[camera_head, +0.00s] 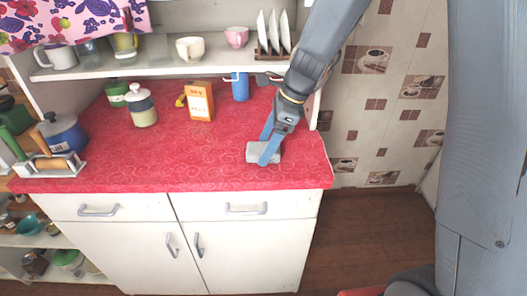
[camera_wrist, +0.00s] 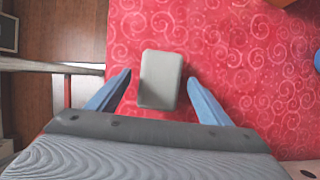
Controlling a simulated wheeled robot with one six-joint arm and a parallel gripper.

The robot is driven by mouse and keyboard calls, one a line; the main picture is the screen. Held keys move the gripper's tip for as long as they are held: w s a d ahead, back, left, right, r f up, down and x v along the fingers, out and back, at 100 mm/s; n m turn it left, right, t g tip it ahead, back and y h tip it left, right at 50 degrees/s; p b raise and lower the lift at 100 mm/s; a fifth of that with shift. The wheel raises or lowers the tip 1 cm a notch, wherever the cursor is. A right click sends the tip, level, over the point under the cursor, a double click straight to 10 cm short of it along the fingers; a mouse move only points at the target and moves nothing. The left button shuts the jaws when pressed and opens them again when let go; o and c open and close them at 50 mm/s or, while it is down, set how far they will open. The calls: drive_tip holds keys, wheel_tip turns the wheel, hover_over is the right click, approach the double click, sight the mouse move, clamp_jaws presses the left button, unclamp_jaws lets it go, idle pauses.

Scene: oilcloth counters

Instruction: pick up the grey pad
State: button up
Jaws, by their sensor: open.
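The grey pad (camera_head: 254,152) is a small rounded block on the red oilcloth near the counter's front right. In the wrist view the pad (camera_wrist: 160,79) lies ahead of my gripper, between the lines of its two fingers, its near end reaching between the tips. My gripper (camera_head: 268,146) has blue fingers and points down at the pad; in the head view one finger covers part of it. In the wrist view my gripper (camera_wrist: 158,82) is open, with a gap on each side of the pad. Whether the fingers reach down to the pad's height is unclear.
An orange box (camera_head: 199,101), a blue mug (camera_head: 240,87) and a lidded jar (camera_head: 142,107) stand farther back on the red counter (camera_head: 200,155). A shelf (camera_head: 150,66) with cups and a plate rack hangs behind. The cloth left of the pad is clear.

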drive_tip(key=shift+f, duration=0.25)
idle(0.5)
drive_tip(key=c, duration=1.1)
